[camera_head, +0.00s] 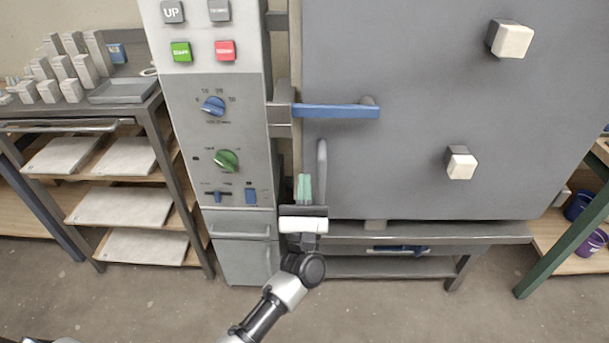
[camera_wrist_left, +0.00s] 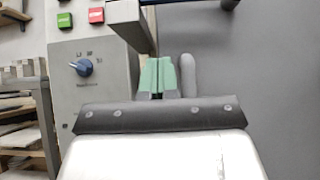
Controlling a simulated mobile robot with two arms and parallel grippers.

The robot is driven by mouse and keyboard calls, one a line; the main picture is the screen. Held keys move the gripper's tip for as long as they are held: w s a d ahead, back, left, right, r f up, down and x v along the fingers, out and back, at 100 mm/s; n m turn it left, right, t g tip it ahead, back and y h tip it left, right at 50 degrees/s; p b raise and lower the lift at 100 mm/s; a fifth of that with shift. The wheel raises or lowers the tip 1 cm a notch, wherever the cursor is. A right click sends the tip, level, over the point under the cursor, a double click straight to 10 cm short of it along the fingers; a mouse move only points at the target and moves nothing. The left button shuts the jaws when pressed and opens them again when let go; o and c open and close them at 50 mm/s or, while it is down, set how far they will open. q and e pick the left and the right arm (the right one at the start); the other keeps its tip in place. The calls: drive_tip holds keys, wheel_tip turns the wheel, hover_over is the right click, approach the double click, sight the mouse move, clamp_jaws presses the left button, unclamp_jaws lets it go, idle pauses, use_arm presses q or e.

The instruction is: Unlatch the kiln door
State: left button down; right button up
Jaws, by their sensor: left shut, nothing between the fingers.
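The kiln door (camera_head: 420,75) is a large grey panel and looks closed. A blue latch handle (camera_head: 337,111) lies level across its left edge. In the left wrist view the grey door (camera_wrist_left: 265,70) fills the right side. A grey vertical pull handle (camera_head: 321,170) stands on the door below the latch. It also shows in the left wrist view (camera_wrist_left: 189,76). My left gripper (camera_head: 304,188) has green fingertips, shut and empty, below the latch and just left of the pull handle. The fingers (camera_wrist_left: 158,75) point up at the door edge in the left wrist view. My right gripper is out of view.
A control panel (camera_head: 212,125) with buttons and knobs stands left of the door. Two pale blocks (camera_head: 511,40) stick out of the door's right part. A shelf rack (camera_head: 125,180) stands at the left, and a green-legged shelf (camera_head: 570,235) at the right.

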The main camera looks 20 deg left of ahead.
sight(304, 116)
use_arm(q)
drive_tip(key=w+r+p, duration=0.1)
drive_tip(key=r, duration=0.2)
drive_tip(key=w+a+r+p, duration=0.1)
drive_tip(key=w+r, duration=0.1)
drive_tip(key=r, duration=0.1)
drive_tip(key=w+r+p, duration=0.1)
drive_tip(key=w+r, duration=0.1)
drive_tip(key=r, duration=0.1)
drive_tip(key=shift+a+r, duration=0.1)
drive_tip(key=shift+a, duration=0.1)
drive_tip(key=shift+r, duration=0.15)
drive_tip(key=shift+r, duration=0.2)
drive_tip(key=shift+a, duration=0.1)
